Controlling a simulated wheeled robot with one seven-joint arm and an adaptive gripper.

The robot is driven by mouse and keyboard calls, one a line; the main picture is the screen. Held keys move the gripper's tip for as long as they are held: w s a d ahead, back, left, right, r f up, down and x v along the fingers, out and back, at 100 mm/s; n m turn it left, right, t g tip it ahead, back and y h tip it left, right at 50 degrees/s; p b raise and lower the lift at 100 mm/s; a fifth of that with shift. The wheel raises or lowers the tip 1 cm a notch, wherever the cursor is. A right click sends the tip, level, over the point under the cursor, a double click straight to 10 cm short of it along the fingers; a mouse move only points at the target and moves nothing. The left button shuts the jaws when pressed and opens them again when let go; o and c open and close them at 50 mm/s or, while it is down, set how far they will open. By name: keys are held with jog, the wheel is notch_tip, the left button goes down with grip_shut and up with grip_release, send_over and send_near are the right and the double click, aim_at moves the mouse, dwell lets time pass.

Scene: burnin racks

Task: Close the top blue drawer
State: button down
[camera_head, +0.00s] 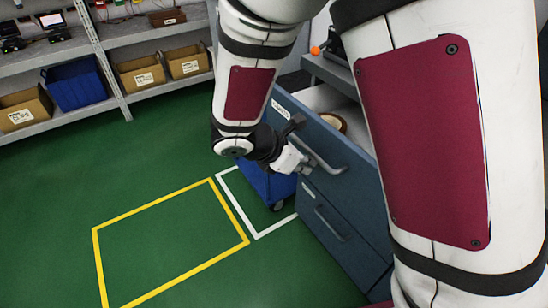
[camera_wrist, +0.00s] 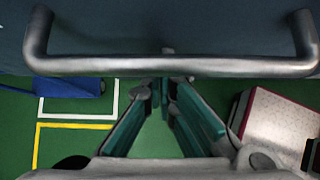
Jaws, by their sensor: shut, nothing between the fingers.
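The top blue drawer (camera_head: 352,188) of the cabinet stands open in the head view, with a round tape-like roll (camera_head: 333,122) visible inside. Its grey bar handle (camera_head: 322,158) is on the front face. In the wrist view the drawer front (camera_wrist: 170,22) fills the top, and the handle (camera_wrist: 170,66) runs across the picture. My gripper (camera_head: 302,166) is at the drawer front beside the handle. In the wrist view its teal-padded fingers (camera_wrist: 164,88) meet just below the bar, with nothing between them. I cannot tell whether they touch the handle or drawer.
A lower blue drawer (camera_head: 338,226) below looks shut. Shelves with cardboard boxes (camera_head: 140,75) and a blue crate (camera_head: 76,84) stand at the back left. The green floor (camera_head: 165,245) is clear.

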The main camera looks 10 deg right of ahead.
jog(key=w+d, duration=0.2)
jog(key=d, duration=0.2)
jog(key=w+d, duration=0.2)
jog(key=d, duration=0.3)
jog(key=w+d, duration=0.1)
jog(key=d, duration=0.3)
jog(key=shift+w+d+b, duration=0.3)
jog(key=shift+w+d, duration=0.1)
jog(key=shift+d, duration=0.1)
